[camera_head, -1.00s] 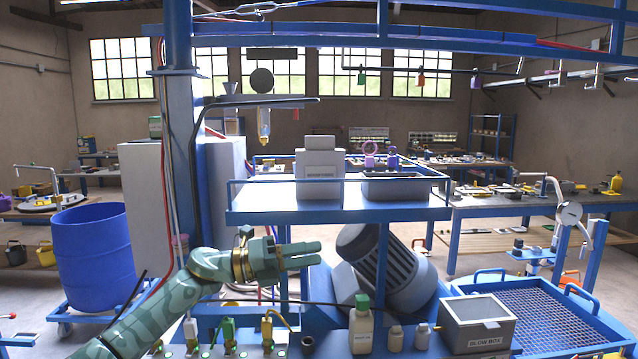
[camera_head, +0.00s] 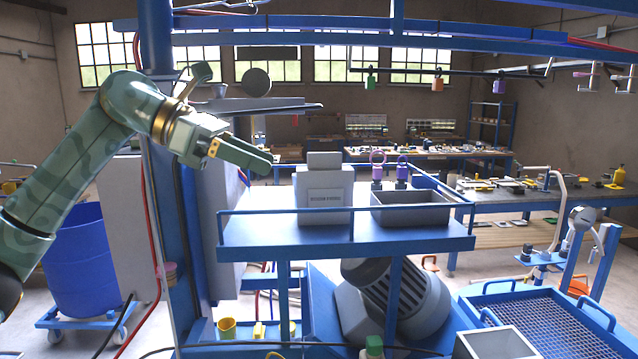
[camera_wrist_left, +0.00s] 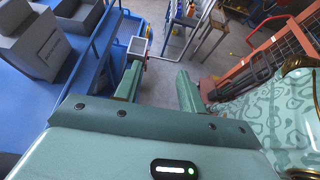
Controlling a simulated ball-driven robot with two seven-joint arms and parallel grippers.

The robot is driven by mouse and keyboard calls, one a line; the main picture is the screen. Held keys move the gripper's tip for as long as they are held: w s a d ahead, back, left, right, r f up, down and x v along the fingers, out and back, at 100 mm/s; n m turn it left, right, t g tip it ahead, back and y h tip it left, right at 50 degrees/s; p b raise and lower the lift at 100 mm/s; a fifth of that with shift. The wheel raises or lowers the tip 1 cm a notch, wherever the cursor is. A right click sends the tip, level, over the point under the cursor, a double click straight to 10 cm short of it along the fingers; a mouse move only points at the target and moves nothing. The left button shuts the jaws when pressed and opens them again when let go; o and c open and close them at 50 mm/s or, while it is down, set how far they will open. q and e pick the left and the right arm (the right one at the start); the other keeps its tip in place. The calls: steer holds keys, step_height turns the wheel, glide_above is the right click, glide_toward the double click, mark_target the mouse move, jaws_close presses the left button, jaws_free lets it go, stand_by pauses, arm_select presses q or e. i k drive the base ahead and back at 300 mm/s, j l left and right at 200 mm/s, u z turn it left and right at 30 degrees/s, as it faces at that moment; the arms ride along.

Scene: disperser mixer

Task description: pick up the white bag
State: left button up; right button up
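The white bag (camera_head: 324,195), a pale block-like sack with a dark printed label, stands upright on the blue raised platform (camera_head: 350,243). It also shows at the upper left in the left wrist view (camera_wrist_left: 35,45). My left gripper (camera_head: 262,162) is up to the left of the bag, near the height of its top, and apart from it. In the left wrist view my left gripper's two fingers (camera_wrist_left: 158,88) are spread with nothing between them. My right gripper is not in view.
A grey open bin (camera_head: 410,212) stands on the platform right of the bag, with purple-topped items (camera_head: 402,172) behind it. A blue rail (camera_head: 260,211) runs along the platform's edge. A blue post (camera_head: 165,200) stands left, and a dark arm (camera_head: 250,106) hangs above.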

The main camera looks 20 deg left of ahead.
mark_target(324, 182)
steer(key=i+j, duration=0.7)
steer(key=i, duration=0.2)
